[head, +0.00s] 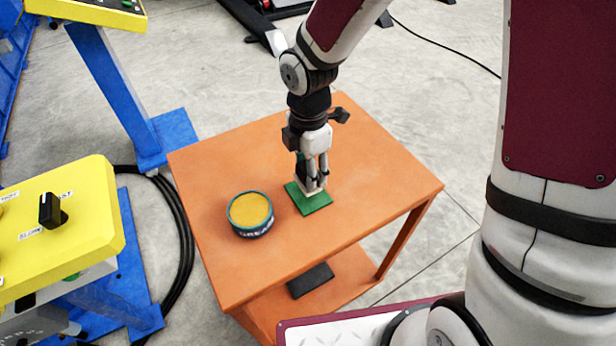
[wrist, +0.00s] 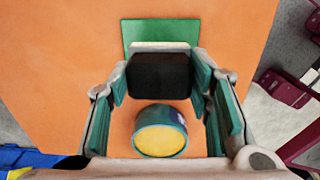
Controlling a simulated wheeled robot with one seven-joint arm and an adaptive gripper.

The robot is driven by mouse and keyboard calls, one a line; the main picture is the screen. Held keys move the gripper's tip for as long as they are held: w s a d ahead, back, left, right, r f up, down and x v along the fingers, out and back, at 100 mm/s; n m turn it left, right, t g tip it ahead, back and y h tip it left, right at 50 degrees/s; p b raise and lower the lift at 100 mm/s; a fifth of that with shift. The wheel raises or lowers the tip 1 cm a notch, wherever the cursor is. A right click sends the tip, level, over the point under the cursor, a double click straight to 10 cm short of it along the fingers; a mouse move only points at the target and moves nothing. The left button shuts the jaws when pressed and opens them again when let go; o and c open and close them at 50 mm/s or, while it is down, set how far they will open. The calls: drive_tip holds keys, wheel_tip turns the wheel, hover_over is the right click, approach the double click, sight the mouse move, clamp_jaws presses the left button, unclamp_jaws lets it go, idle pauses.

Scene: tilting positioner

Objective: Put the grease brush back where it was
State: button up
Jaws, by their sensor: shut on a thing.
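The grease brush (wrist: 158,76) has a dark block-like top and a pale lower part in the wrist view. My gripper (head: 315,181) is shut on it, with one finger on each side. In the head view the brush's pale lower end (head: 307,188) shows low over the green pad (head: 318,203), partly behind my fingers. The pad also shows in the wrist view (wrist: 160,31), beyond the brush. I cannot tell whether the brush touches the pad.
A round teal tin (head: 251,216) with yellow-orange contents stands left of the pad on the orange table (head: 380,170). A dark block (head: 311,280) lies on the lower shelf. A yellow control box (head: 95,215) stands left of the table. The table's right side is clear.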

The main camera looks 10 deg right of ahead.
wheel_tip(320, 180, down, 3)
drive_tip(key=shift+f, duration=0.1)
drive_tip(key=o, duration=1)
